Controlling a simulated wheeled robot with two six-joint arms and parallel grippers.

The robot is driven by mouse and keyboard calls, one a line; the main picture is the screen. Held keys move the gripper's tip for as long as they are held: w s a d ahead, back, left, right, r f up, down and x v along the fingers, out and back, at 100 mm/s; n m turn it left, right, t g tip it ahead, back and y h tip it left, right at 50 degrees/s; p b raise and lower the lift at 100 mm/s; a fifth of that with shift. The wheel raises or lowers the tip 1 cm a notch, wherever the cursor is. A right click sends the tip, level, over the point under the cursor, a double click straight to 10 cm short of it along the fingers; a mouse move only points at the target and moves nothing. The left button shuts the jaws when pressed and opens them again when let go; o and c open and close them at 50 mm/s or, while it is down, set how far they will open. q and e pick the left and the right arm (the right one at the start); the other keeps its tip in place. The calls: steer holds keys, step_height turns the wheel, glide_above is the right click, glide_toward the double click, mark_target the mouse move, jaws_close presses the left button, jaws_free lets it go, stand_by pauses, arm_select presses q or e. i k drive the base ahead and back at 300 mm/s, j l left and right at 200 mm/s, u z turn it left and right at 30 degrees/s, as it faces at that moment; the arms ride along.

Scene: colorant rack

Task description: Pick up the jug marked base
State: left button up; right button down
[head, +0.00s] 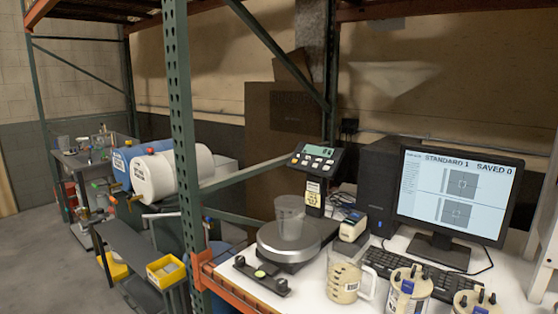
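A clear jug (346,277) with a handle on its right side stands upright on the white worktop, in front of the keyboard. It holds some cream-coloured liquid, and a small pale label shows low on its front; I cannot read the word. An empty-looking clear cup (290,218) stands on the round pan of a scale (287,249) to the left of the jug. Neither of my grippers shows in the head view.
A keyboard (415,274) and monitor (460,195) are behind. A black bar fixture (262,277) lies at the left edge. A green rack post (182,130) rises left of the worktop.

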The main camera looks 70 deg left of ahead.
mark_target(346, 266)
steer(key=u, duration=1.65)
